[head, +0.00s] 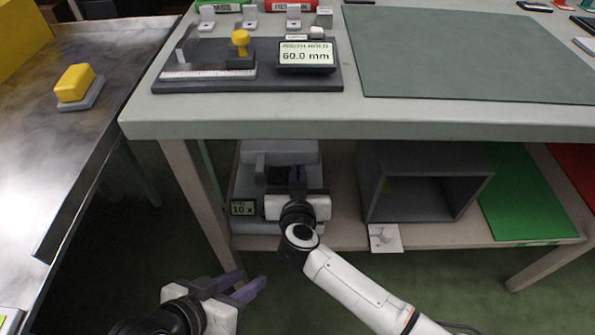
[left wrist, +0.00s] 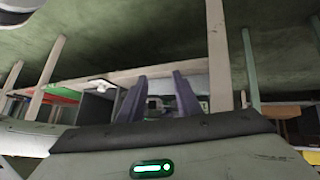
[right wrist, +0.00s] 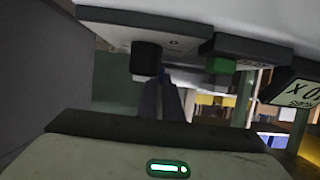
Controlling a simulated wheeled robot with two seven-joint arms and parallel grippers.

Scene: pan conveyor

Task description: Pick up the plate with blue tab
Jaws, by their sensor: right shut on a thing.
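My right gripper (head: 297,178) reaches under the table to the grey device (head: 246,185) on the lower shelf. In the right wrist view its fingers (right wrist: 160,92) are close together, below the device's dark knob and green knob (right wrist: 220,66). My left gripper (head: 250,281) is low in front of the shelf. In the left wrist view its fingers (left wrist: 160,82) are apart, with nothing between them.
A grey open-fronted box (head: 415,190) stands on the shelf right of the device, beside a green mat (head: 522,195). The tabletop's front edge (head: 400,130) overhangs the shelf. A metal counter (head: 50,140) with a yellow block (head: 75,82) is at left.

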